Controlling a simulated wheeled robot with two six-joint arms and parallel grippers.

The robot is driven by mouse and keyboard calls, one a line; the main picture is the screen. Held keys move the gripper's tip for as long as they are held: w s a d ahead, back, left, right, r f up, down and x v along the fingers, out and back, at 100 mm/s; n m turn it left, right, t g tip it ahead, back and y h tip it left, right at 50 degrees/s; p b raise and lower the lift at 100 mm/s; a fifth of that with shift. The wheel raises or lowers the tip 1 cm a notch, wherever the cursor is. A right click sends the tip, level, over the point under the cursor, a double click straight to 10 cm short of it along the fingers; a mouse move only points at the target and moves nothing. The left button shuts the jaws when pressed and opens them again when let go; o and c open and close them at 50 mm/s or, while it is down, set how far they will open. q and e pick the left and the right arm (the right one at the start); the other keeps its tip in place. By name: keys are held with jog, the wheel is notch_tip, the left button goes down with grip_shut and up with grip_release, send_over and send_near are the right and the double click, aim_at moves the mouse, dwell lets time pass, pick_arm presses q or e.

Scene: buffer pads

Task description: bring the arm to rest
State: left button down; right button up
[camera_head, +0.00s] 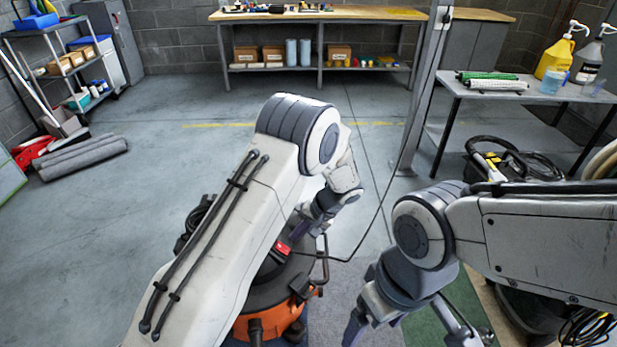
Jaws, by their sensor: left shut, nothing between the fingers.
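My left arm rises from the bottom, bends at a large grey-and-white joint, and folds back down. My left gripper (313,222) is small in the view, shut and empty, above an orange-and-black machine (263,323). My own arm hides part of that machine. My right arm reaches in from the right edge. My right gripper (400,318) hangs low at the bottom edge, partly cut off, and its jaw state is unclear.
A grey side table (452,86) at right holds a yellow jug (554,60) and other bottles. A black hose machine (497,155) stands below it. A workbench (330,15) is at the back, a shelf (40,32) at left. Rolled grey mats (83,157) lie at left; the left-middle floor is clear.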

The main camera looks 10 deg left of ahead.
pick_arm(q)
jog(key=shift+r, duration=0.1)
jog(key=s+d+r+m+h, duration=0.2)
jog(key=s+d+r, duration=0.3)
jog(key=s+r, duration=0.3)
jog(key=s+d+r+m+h, duration=0.25)
jog(key=s+r, duration=0.35)
jog(key=s, duration=0.5)
jog(key=s+d+r+m+h, duration=0.1)
jog(key=s+r+m+h, duration=0.15)
jog(key=s+r, duration=0.7)
notch_tip(320, 180, up, 16)
jog(key=s+p, duration=0.2)
jog(key=p, duration=1.7)
jog(key=shift+p, duration=0.4)
jog(key=shift+r, duration=0.1)
